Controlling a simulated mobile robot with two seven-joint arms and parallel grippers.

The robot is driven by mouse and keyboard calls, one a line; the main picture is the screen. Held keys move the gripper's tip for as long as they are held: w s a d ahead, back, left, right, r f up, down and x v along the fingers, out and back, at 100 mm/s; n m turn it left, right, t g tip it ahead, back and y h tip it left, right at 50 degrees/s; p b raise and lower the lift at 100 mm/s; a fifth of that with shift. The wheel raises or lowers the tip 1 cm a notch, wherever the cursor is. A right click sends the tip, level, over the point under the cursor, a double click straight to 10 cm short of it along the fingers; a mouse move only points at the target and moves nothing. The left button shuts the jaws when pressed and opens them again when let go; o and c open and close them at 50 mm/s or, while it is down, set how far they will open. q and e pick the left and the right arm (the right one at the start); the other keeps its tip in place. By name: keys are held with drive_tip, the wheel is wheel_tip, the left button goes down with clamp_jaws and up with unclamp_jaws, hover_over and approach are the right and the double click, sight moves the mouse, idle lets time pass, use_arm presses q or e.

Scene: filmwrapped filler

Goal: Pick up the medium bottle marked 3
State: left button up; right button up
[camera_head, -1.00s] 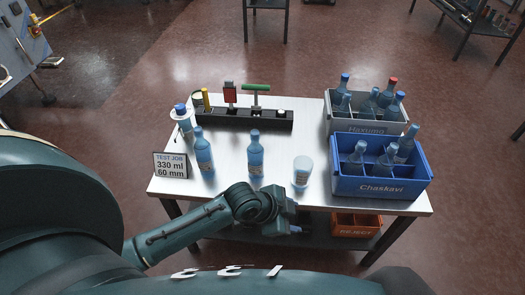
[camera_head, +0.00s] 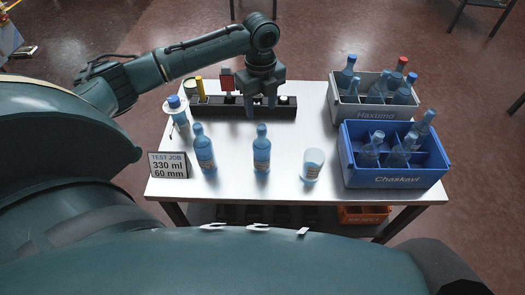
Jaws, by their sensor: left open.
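Two blue bottles stand upright on the white table: one on the left (camera_head: 205,153) and one near the middle (camera_head: 262,153). Each has a small label, but I cannot read a 3 on either. A shorter, clear bluish container (camera_head: 312,166) with a label stands to their right. A white-bodied item with a blue top (camera_head: 175,112) stands at the table's left edge. My left gripper (camera_head: 261,106) is open and points down at the black rack, behind the middle bottle. It is apart from the bottles. My right gripper is not in view.
The black rack (camera_head: 215,107) holds a yellow item and a red item. A grey Haxumo crate (camera_head: 375,113) and a blue Chaskavi crate (camera_head: 395,181) hold bottles on the right. A sign (camera_head: 168,165) reads 330 ml, 60 mm. An orange bin (camera_head: 363,215) sits below.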

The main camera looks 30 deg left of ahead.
sight(262, 126)
use_arm(q)
wheel_tip(262, 126, down, 10)
drive_tip(key=shift+w+r, duration=0.1)
drive_tip(key=shift+r, duration=0.05)
idle(0.3)
clamp_jaws()
idle(0.4)
drive_tip(key=shift+r, duration=0.1)
